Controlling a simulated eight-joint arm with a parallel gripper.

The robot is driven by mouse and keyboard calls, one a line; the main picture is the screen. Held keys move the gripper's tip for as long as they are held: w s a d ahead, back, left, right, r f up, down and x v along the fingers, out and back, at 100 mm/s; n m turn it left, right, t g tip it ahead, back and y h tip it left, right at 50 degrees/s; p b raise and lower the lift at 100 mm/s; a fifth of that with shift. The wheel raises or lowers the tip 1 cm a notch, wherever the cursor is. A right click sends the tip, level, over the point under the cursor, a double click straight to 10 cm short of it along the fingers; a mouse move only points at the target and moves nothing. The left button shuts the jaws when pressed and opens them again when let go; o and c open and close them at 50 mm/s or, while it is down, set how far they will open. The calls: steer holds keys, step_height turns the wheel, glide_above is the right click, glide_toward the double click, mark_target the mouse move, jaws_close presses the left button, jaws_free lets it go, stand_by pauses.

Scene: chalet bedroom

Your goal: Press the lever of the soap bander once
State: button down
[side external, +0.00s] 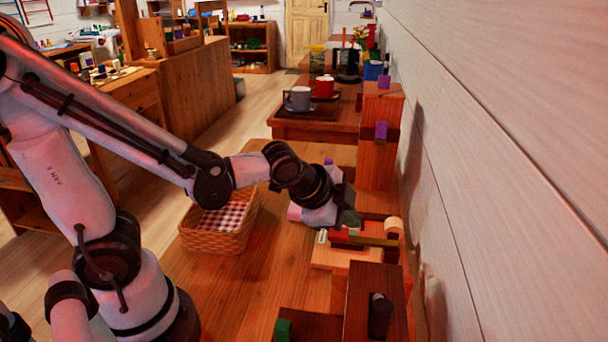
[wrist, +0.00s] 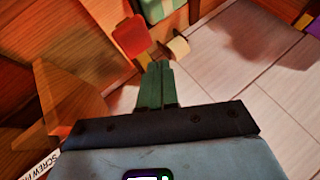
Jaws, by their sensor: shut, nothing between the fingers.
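My gripper (side external: 349,220) is shut and empty, close above the light wooden device (side external: 345,257) by the wall. In the wrist view its two green-grey fingertips (wrist: 158,66) are pressed together, near a red-orange block (wrist: 130,36) and a cream block (wrist: 178,47). Whether they touch either block I cannot tell. The device carries a red and yellow bar (side external: 365,239) and a small white label (side external: 321,236); in the wrist view a label (wrist: 38,167) begins "SCREW". No label reads soap bander, so I cannot tell which device or lever that is.
A dark wooden block with a black handle (side external: 380,315) stands in front. A tall wooden post with purple pieces (side external: 378,160) stands behind. A wicker basket (side external: 213,242) with checked cloth sits left. The white plank wall (side external: 500,150) is close on the right.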

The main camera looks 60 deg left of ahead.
mark_target(349, 240)
steer(key=shift+r, duration=0.1)
steer(key=shift+w+d+r, duration=0.1)
steer(key=shift+d+r, duration=0.05)
steer(key=shift+r, duration=1.05)
steer(key=shift+w+d+r, duration=0.1)
steer(key=shift+r, duration=1.1)
steer(key=s+a+f+n+g, duration=0.1)
steer(key=s+a+n, duration=0.5)
steer(key=n, duration=0.5)
steer(key=shift+s+y, duration=0.4)
steer(key=shift+s, duration=0.6)
